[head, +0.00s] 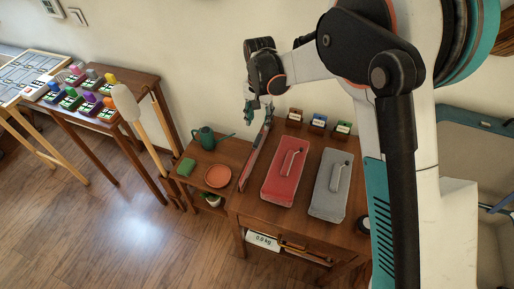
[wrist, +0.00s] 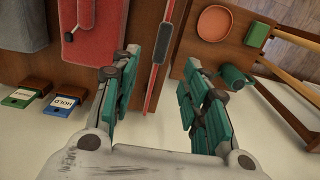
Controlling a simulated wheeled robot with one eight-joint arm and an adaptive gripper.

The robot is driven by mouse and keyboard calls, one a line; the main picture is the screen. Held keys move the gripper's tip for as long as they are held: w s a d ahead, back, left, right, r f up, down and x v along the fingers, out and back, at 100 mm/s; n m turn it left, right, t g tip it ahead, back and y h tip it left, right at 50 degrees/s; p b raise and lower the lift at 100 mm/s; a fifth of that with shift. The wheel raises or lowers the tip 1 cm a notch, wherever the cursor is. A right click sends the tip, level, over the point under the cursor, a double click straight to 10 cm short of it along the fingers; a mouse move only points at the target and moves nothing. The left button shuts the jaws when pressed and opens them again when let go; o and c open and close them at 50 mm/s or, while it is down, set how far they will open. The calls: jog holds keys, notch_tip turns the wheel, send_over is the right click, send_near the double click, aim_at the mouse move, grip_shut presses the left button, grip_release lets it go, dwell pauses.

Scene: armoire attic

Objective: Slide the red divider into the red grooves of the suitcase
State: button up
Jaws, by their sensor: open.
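A thin red panel, which looks like the red divider (head: 257,152), stands edge-up along the left edge of the wooden table. In the wrist view the divider (wrist: 153,88) shows as a narrow red strip with a grey piece on it. My gripper (head: 258,104) is above its far end. In the wrist view my gripper (wrist: 162,56) is open, with the strip between the lines of its teal fingers; contact is not visible. A teal-rimmed open case, probably the suitcase (head: 470,112), is at the right, partly hidden by my arm. Its red grooves cannot be made out.
A red box (head: 274,184) and a grey box (head: 325,205), each with a handle-like piece, lie right of the divider. Several small labelled blocks (head: 318,121) stand behind. A lower table at left holds an orange plate (head: 218,176) and teal watering can (head: 205,138).

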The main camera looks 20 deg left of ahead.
aim_at(258, 139)
notch_tip(258, 139, down, 7)
jog(key=shift+b, duration=0.8)
jog(key=f, duration=0.1)
jog(key=f+b, duration=0.1)
jog(key=f, duration=0.1)
jog(key=f+b, duration=0.1)
jog(key=f, duration=0.1)
jog(key=shift+s+a+f, duration=0.1)
jog(key=shift+s+a, duration=0.05)
jog(key=shift+s, duration=0.1)
grip_shut()
